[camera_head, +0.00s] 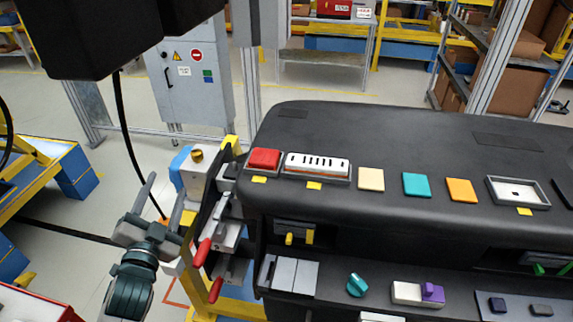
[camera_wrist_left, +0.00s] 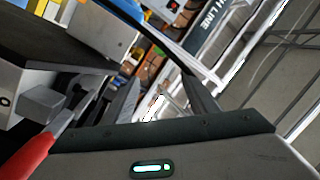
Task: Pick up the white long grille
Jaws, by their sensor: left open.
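The white long grille (camera_head: 317,161) has a row of dark slots. It sits in a grey-framed recess on top of the black dashboard (camera_head: 385,133), just right of a red square button (camera_head: 264,159). My left gripper (camera_head: 164,201) is open and empty, left of the dashboard and well apart from the grille. In the left wrist view the dark gripper fingers (camera_wrist_left: 163,100) show apart with nothing between them. The grille does not show clearly there. My right gripper is not in view.
Red-handled clamps (camera_head: 203,252) stand at the dashboard's left end, between my left gripper and the grille; a red handle (camera_wrist_left: 30,155) also shows in the wrist view. Cream (camera_head: 371,179), teal (camera_head: 416,184) and orange (camera_head: 461,190) squares lie right of the grille. The dashboard top behind it is clear.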

